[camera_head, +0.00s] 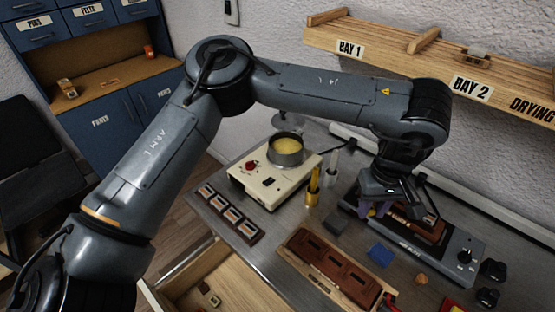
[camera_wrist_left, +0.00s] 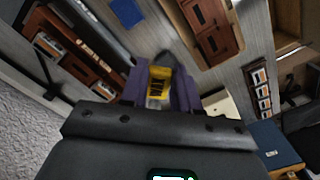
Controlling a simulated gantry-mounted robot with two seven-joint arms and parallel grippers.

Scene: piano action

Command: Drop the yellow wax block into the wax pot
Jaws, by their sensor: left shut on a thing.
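The wax pot (camera_head: 285,150) is a dark round pot with yellow wax inside. It stands on a cream heater box with a red knob. My left gripper (camera_head: 376,209) is to the right of the pot, low over a grey device at the right of the bench. In the left wrist view, its purple fingers are shut on the yellow wax block (camera_wrist_left: 159,82), which has dark marks on its face. In the head view the block is hidden by the gripper. My right gripper is not in view.
Yellow-handled tools in a gold cup (camera_head: 312,190) stand between the pot and my gripper. A dark block (camera_head: 335,223), a blue block (camera_head: 380,255) and a brown tray (camera_head: 330,265) lie in front. An open wooden drawer (camera_head: 225,285) is at the near edge. A wall shelf (camera_head: 400,55) hangs behind.

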